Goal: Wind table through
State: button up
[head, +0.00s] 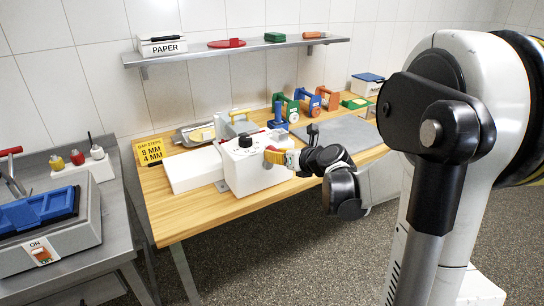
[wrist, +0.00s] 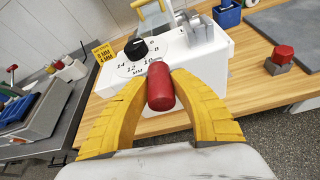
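The white machine box (head: 250,172) stands on the wooden table, with a flat white slab (head: 195,174) at its left. A red cylindrical handle (wrist: 161,90) sticks out from the box toward my wrist camera. My gripper (wrist: 160,82) has its yellow fingers on either side of this handle, seemingly touching it. In the head view my gripper (head: 276,156) is at the box's right front, and the handle is largely hidden.
A yellow sign (head: 149,152) reads gap steps 8 mm and 4 mm. A grey mat (head: 340,134) and coloured tools (head: 293,107) lie to the right and behind. A red-topped block (wrist: 283,57) is right of the box. A side counter holds a switch box (head: 50,240).

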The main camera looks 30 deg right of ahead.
jog(key=o, duration=0.5)
jog(key=shift+c, duration=0.2)
jog(key=shift+s, duration=0.1)
jog(key=p+v, duration=0.2)
jog(key=v, duration=0.4)
jog(key=shift+s+r+p, duration=0.15)
jog(key=shift+s+p, duration=0.15)
jog(key=shift+s, duration=0.1)
